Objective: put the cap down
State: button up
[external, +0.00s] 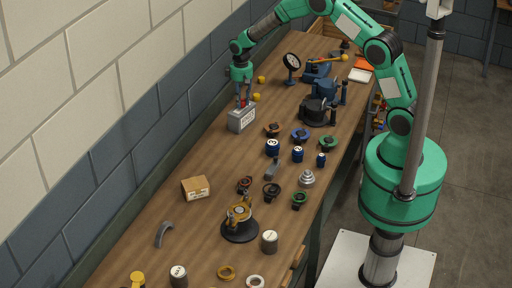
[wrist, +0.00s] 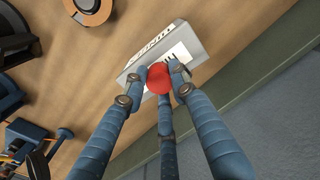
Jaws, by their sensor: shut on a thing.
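A round red cap (wrist: 159,78) sits between the fingertips of my gripper (wrist: 160,76), which is shut on it. In the external view only a small bit of red shows at the tips of my gripper (external: 244,102). The fingers hide part of the cap's rim. Directly below is a grey box (external: 241,120) with a white label, standing on the bench near the wall side. The box also shows behind the cap in the wrist view (wrist: 192,42). I cannot tell whether the cap touches the box top.
The wooden bench (external: 150,215) holds a cardboard box (external: 195,188), a black-based fixture (external: 240,229), several knobs and blue canisters, and a dial gauge (external: 291,64). Small yellow pieces (external: 261,79) lie behind my gripper. The wall runs close along the left. Bare wood lies left of the grey box.

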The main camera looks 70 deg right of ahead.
aim_at(242, 100)
jog(key=shift+f, duration=0.4)
jog(key=shift+f, duration=0.1)
jog(key=o, duration=0.8)
jog(key=shift+c, duration=0.2)
notch_tip(242, 100, up, 12)
dwell(0.7)
